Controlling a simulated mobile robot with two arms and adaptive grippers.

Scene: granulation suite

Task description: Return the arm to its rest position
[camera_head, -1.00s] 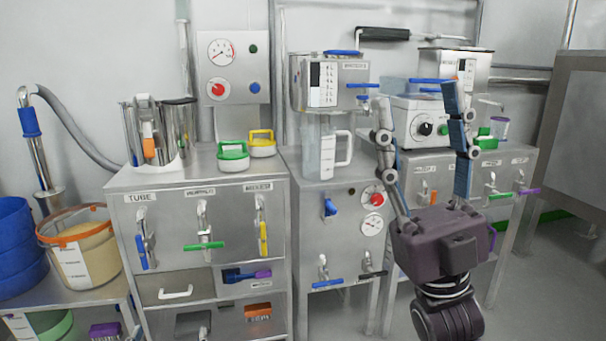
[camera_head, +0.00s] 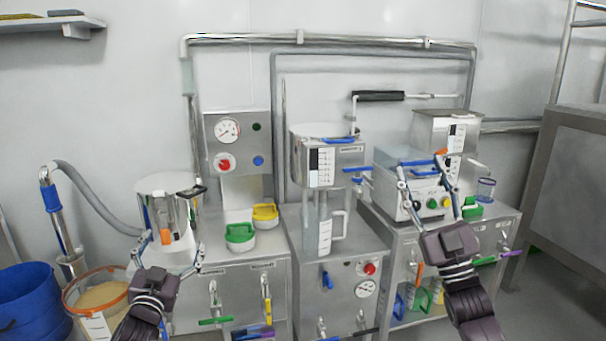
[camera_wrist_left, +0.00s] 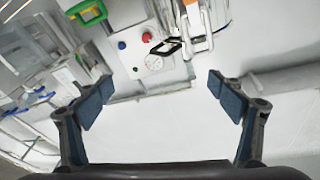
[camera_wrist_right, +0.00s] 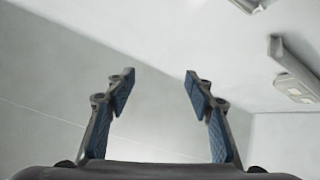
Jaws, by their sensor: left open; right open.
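My left gripper (camera_head: 171,252) is in the lower left of the head view, in front of the left cabinet and the steel pot (camera_head: 168,208). Its fingers are apart, and in the left wrist view (camera_wrist_left: 170,97) nothing is between them. My right gripper (camera_head: 423,175) is at the right of the head view, pointing up in front of the white machine (camera_head: 428,195) with green and yellow buttons. Its fingers are spread, and in the right wrist view (camera_wrist_right: 156,88) only bare wall and ceiling show between them.
A green-lidded jar (camera_head: 240,238) and a yellow-lidded jar (camera_head: 265,217) stand on the left cabinet. A clear jug (camera_head: 325,232) stands on the middle cabinet. A blue bucket (camera_head: 25,300) and an orange-rimmed tub (camera_head: 98,298) are at lower left. A wall shelf (camera_head: 45,25) is at upper left.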

